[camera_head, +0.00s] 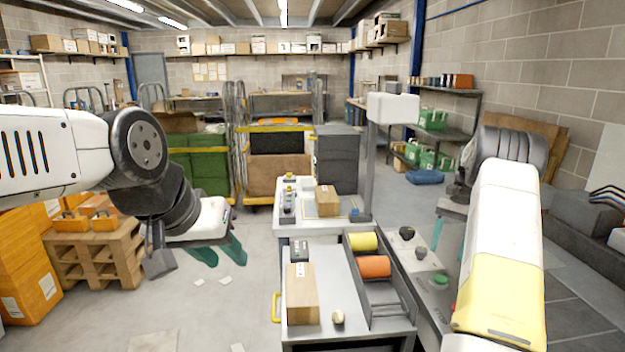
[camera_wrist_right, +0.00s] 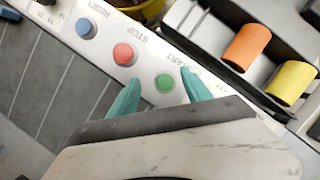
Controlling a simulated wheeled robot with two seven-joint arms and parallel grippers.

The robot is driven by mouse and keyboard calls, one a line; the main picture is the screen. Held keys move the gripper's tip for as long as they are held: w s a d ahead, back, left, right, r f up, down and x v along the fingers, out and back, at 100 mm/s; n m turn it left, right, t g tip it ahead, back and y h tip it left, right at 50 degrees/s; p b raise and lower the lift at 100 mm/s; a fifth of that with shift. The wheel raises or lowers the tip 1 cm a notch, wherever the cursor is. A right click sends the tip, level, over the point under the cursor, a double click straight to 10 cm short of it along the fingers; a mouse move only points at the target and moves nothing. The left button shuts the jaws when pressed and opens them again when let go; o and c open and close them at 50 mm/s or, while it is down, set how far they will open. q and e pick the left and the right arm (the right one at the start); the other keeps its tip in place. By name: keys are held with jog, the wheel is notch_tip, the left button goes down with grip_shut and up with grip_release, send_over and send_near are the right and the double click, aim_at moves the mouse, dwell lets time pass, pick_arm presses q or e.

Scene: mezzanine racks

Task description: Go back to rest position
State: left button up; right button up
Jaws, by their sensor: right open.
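My left gripper (camera_head: 219,257) hangs over the bare floor in the head view, its two teal fingers spread and empty. My right gripper (camera_wrist_right: 160,82) is open and empty in the right wrist view, its teal fingers on either side of the green START button (camera_wrist_right: 165,83); I cannot tell how far above the panel they are. The red STOP button (camera_wrist_right: 123,54) and blue RESET button (camera_wrist_right: 86,28) lie to the left on the same panel. In the head view my right arm hides part of the panel.
A bench (camera_head: 340,258) in front holds a cardboard box (camera_head: 301,293) and a dark tray with a yellow roll (camera_head: 363,242) and an orange roll (camera_head: 374,266). A wooden pallet (camera_head: 97,258) and orange boxes (camera_head: 28,275) stand at left. Floor below the left gripper is clear except for paper scraps.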

jog(key=s+a+r+n+t, duration=0.1)
jog(key=s+a+r, duration=0.25)
jog(key=r, duration=0.25)
jog(key=s+a+r+n+t+h, duration=0.1)
jog(key=s+a+r+n+t, duration=0.15)
jog(key=a+r, duration=0.3)
jog(key=s+a+r+n+t, duration=0.1)
jog(key=s+a+r, duration=0.3)
jog(key=r, duration=0.2)
jog(key=s+a+n+t, duration=0.2)
jog(key=s+a, duration=0.3)
jog(key=s, duration=0.4)
jog(key=s+a+n+t, duration=0.2)
jog(key=s+a, duration=0.3)
jog(key=s, duration=0.4)
jog(key=shift+s+a+r+t, duration=0.15)
jog(key=shift+a+t, duration=0.2)
jog(key=shift+t, duration=0.1)
